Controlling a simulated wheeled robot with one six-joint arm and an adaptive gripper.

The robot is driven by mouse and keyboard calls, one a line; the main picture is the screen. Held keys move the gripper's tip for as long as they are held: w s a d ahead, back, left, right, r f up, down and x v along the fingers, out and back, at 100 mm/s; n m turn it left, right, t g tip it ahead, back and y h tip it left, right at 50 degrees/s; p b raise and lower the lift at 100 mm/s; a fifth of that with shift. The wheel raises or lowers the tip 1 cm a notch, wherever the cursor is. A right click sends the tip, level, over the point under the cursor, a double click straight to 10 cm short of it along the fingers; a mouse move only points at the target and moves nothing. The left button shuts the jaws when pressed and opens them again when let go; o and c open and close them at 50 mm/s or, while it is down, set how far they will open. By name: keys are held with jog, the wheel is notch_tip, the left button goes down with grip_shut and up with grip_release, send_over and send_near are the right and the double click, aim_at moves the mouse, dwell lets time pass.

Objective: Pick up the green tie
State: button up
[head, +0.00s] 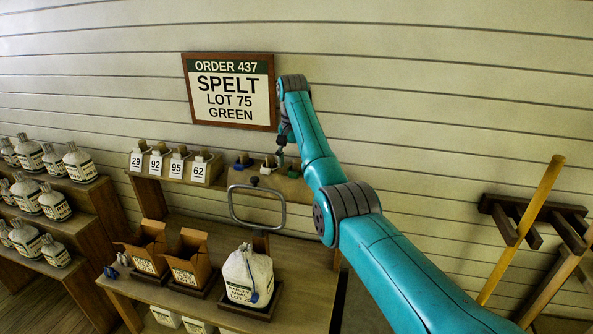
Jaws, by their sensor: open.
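A small dark green item (293,173), which looks like the green tie, sits at the right end of the raised wooden shelf, partly hidden by my arm. A blue one (241,160) and a pale one (268,163) sit to its left. My gripper (281,150) is open and hangs just above the shelf, close over the pale and green items. My arm hides part of the jaws, and I cannot tell whether they touch anything.
A sign (229,91) reads "Order 437, Spelt, Lot 75, Green". Numbered tags (198,171) line the shelf's left. A metal hoop (256,207), a white sack (247,277) and open boxes (188,258) stand lower on the bench. A wooden rack (535,222) is at right.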

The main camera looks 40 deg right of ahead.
aim_at(293, 173)
jog(key=shift+f, duration=1.55)
jog(key=c, duration=0.9)
notch_tip(293, 173, up, 10)
jog(key=shift+c, duration=0.4)
